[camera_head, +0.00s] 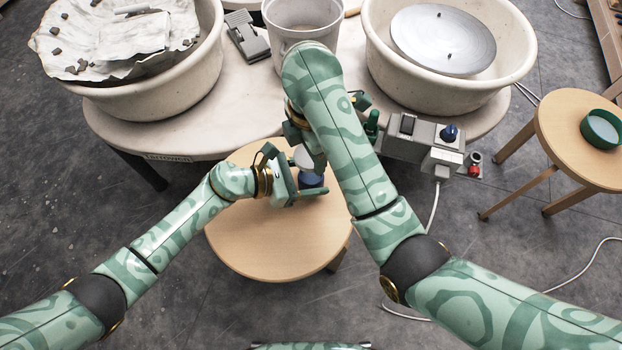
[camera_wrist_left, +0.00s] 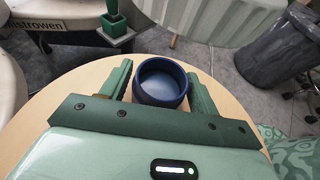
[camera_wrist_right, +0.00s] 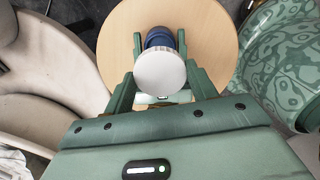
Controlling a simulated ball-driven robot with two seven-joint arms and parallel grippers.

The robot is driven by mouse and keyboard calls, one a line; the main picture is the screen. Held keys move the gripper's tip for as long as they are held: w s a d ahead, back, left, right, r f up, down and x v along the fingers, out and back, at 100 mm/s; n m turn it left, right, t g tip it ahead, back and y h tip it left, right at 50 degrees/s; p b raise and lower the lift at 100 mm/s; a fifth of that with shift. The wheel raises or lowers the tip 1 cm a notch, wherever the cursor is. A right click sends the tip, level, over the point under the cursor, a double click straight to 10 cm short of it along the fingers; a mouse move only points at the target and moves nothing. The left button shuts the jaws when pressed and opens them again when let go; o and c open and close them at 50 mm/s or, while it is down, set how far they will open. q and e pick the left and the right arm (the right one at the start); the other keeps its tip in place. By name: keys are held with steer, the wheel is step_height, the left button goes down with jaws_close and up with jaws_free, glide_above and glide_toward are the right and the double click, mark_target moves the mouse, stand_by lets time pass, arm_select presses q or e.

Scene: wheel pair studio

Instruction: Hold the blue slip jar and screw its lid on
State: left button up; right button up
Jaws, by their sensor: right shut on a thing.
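The blue slip jar (camera_head: 312,180) stands on the round wooden stool (camera_head: 275,240). It is open-topped and pale inside in the left wrist view (camera_wrist_left: 160,82). My left gripper (camera_head: 305,190) has its fingers on either side of the jar; in the left wrist view (camera_wrist_left: 160,85) they look close to its wall but not clamped. My right gripper (camera_wrist_right: 160,70) is shut on the round white lid (camera_wrist_right: 161,73). The lid, partly hidden by the right arm in the head view (camera_head: 303,157), is held above the jar and apart from the stool.
A large table behind bears a basin with a cloth (camera_head: 180,88), a grey bucket (camera_head: 300,38) and a basin with a metal disc (camera_head: 440,92). A grey control box (camera_head: 415,148) is close to my right arm. Another stool (camera_head: 570,135) with a green dish (camera_head: 600,130) stands right.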

arm_select(q)
steer(key=c, duration=1)
steer(key=shift+o, duration=0.2)
arm_select(e)
glide_above(311, 180)
steer(key=shift+f, duration=2.5)
steer(key=shift+f, duration=0.85)
steer(key=shift+c, duration=0.2)
